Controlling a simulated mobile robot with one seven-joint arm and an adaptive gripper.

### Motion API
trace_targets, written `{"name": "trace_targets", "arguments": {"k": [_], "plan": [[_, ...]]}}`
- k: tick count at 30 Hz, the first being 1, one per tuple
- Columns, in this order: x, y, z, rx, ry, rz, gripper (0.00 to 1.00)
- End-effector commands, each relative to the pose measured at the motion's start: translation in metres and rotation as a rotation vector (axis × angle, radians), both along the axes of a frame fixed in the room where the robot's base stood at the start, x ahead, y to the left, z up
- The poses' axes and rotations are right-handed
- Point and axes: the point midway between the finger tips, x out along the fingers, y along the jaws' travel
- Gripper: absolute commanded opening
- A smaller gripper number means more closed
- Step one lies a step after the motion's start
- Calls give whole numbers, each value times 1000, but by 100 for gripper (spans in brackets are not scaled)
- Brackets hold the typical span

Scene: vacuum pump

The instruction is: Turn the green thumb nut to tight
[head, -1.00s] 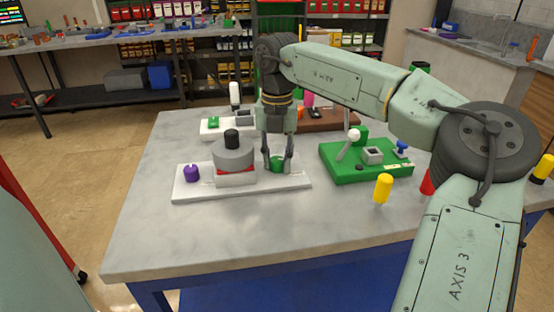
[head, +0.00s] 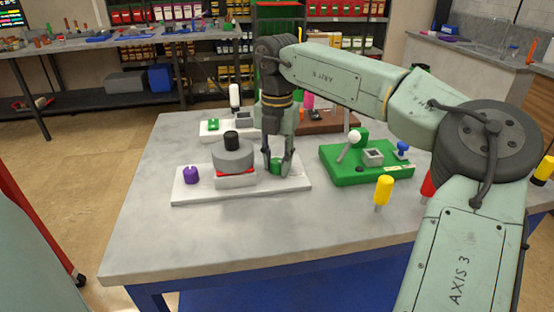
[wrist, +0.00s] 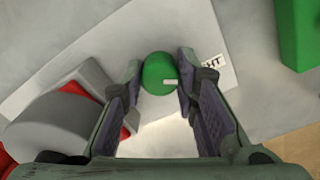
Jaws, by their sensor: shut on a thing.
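The green thumb nut (head: 277,166) stands at the right part of a white base plate (head: 220,192) on the table. In the wrist view the nut (wrist: 159,73) is a round green knob with a short white mark on its lower right side. My gripper (head: 277,170) points down over the nut. Its fingers (wrist: 159,85) are on both sides of the nut and shut on it. A white label (wrist: 214,72) ending in "HT" shows just right of the nut, partly hidden by the right finger.
A grey pump body with a black cap (head: 232,155) and a purple knob (head: 191,174) are on the same plate, left of the nut. A green block with a white-knobbed lever (head: 350,176) stands to the right. The table front (head: 230,240) is clear.

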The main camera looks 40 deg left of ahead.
Motion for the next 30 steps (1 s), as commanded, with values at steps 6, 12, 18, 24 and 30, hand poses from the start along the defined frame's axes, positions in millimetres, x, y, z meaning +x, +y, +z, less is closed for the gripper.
{"name": "trace_targets", "arguments": {"k": [6, 12, 18, 24, 30], "plan": [[-1, 0, -1, -2, 2, 1, 41], [0, 0, 0, 0, 1, 1, 48], [0, 0, 1, 0, 0, 1, 48], [0, 1, 22, 1, -3, -1, 48], [0, 1, 65, 3, -2, 0, 48]]}}
